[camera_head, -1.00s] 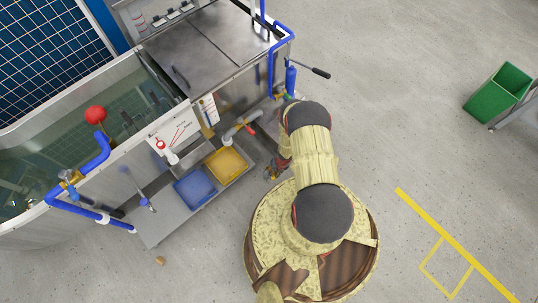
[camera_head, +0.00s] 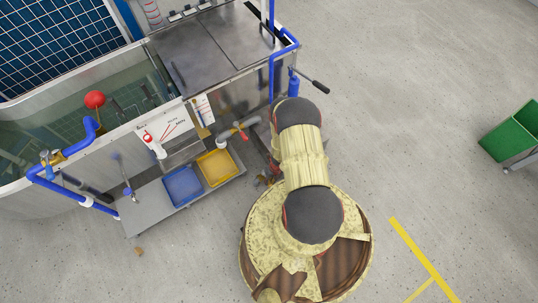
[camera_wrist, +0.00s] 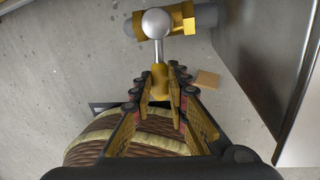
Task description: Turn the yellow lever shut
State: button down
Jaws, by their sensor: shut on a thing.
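In the wrist view, the yellow lever (camera_wrist: 160,84) has a yellow grip on a silver stem with a round silver ball at its top end. The ball sits in front of a brass fitting (camera_wrist: 180,20) on a grey pipe. My gripper (camera_wrist: 160,78) is shut on the yellow grip, with a finger on each side of it. In the head view, my arm covers most of the gripper and the lever, so the lever's angle cannot be told there.
The steel tank (camera_head: 75,150) and bench (camera_head: 215,45) stand to the left. A blue tray (camera_head: 183,186) and yellow tray (camera_head: 217,167) lie on a low shelf. A black-handled lever (camera_head: 318,86) sticks out from the blue pipe. A green bin (camera_head: 515,135) stands far right; floor between is clear.

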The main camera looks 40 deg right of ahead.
jog(key=shift+w, duration=0.1)
jog(key=c, duration=1.8)
grip_release()
jog(key=shift+o, duration=0.4)
notch_tip(320, 180, up, 12)
jog(key=d, duration=0.2)
jog(key=shift+s+f, duration=0.15)
jog(key=shift+s, duration=0.3)
jog(key=shift+d, duration=0.1)
